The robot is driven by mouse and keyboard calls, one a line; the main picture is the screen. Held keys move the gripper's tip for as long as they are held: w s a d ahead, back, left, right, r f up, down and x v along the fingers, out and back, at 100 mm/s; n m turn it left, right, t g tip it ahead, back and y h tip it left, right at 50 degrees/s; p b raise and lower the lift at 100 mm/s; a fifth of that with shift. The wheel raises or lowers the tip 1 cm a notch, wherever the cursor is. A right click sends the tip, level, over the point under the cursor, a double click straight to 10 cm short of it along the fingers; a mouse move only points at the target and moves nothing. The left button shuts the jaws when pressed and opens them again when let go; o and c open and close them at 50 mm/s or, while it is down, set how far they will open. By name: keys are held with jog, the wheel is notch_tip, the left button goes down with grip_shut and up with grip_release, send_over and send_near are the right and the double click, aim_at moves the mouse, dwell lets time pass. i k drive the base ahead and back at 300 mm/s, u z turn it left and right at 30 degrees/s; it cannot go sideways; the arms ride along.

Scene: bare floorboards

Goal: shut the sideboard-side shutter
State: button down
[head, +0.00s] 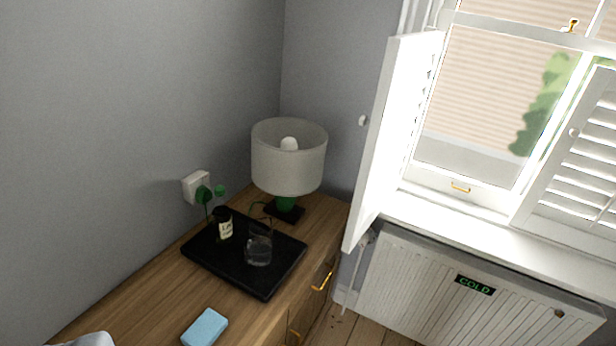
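The sideboard-side shutter (382,140) is a white panel at the left of the window. It stands open, swung out into the room and seen nearly edge-on, with bright louvres on its window side. A small white knob (362,120) sticks out on its left side. The other shutter (580,165), louvred and white with a round knob, covers part of the window's right side. The window (490,95) between them is bare. The wooden sideboard (130,310) stands left of the open shutter.
A lamp (289,160) stands on the sideboard near the shutter. A black tray (205,262) holds a glass (258,245) and a dark bottle (225,228). A blue block (205,327) lies in front. A radiator (420,285) marked COLD sits below the sill (450,225).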

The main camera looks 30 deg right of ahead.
aim_at(410, 60)
jog(key=z, duration=0.3)
jog(key=i, duration=1.1)
jog(key=z, duration=0.7)
